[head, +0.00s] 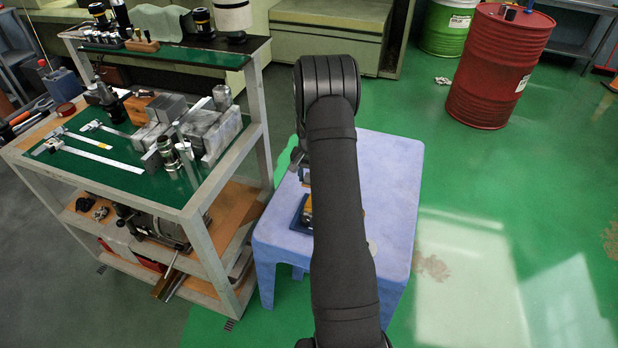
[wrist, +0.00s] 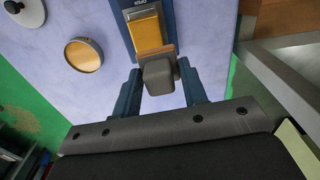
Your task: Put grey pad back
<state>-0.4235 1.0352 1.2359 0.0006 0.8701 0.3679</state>
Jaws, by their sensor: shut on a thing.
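In the wrist view my gripper (wrist: 161,84) has its two blue fingers on either side of a small grey block (wrist: 159,73), which looks like the grey pad, and is shut on it. A blue holder (wrist: 128,29) with partly cut-off lettering lies on the table beyond the fingertips. A yellow-orange piece (wrist: 147,30) sits in it, close beyond the grey pad. Whether the pad touches the holder I cannot tell. In the head view my arm hides the pad and most of the gripper; part of the blue holder (head: 298,222) shows left of the arm.
The pale blue table (head: 391,180) has free room right of my arm. A round tan disc with a pale rim (wrist: 84,54) and a white round piece (wrist: 26,9) lie on it. The tooling cart (head: 255,120) stands close at the left, loaded with metal blocks and gauges.

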